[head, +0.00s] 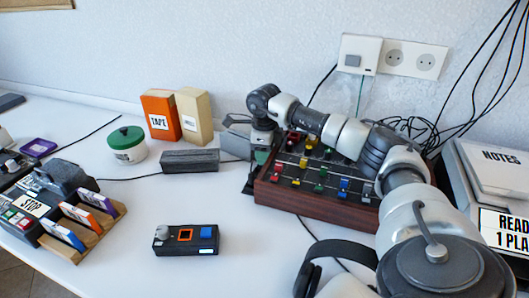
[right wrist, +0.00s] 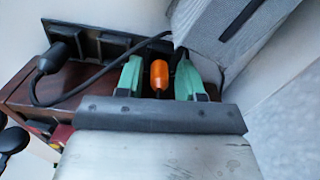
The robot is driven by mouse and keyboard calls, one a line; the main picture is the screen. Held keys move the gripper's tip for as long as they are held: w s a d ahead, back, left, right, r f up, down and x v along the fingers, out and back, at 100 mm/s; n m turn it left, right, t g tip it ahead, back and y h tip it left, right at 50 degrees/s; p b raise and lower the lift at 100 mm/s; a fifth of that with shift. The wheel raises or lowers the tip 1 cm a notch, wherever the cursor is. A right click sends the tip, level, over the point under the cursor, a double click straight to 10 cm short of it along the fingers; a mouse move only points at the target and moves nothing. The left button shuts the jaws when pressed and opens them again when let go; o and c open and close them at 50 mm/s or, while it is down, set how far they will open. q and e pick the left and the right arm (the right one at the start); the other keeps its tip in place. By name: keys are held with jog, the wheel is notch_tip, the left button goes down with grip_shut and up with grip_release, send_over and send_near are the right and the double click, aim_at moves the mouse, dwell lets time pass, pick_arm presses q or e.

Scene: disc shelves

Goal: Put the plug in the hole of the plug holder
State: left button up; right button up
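An orange plug (right wrist: 159,75) with a dark end lies between the two green fingers of my right gripper (right wrist: 159,82) in the right wrist view. A narrow gap shows on each side of it, so the fingers look open around it. In the head view my right gripper (head: 262,156) points down at the left end of the mixer, and the plug cannot be made out there. A dark panel (right wrist: 112,48) beside the mixer carries a black connector with a cable; I cannot tell whether it is the plug holder. My left gripper is not in view.
The wood-sided mixer (head: 315,198) with coloured knobs lies under my right arm. A grey block (head: 190,160), a small black device (head: 187,240), an orange tape box (head: 160,117) and a green-lidded pot (head: 127,145) stand left.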

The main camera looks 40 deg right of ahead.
jog(key=shift+r, duration=0.55)
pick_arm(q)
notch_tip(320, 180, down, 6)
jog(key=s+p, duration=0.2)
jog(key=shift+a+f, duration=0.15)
pick_arm(e)
notch_tip(320, 180, up, 11)
jog(key=shift+r, duration=0.2)
dwell(1.5)
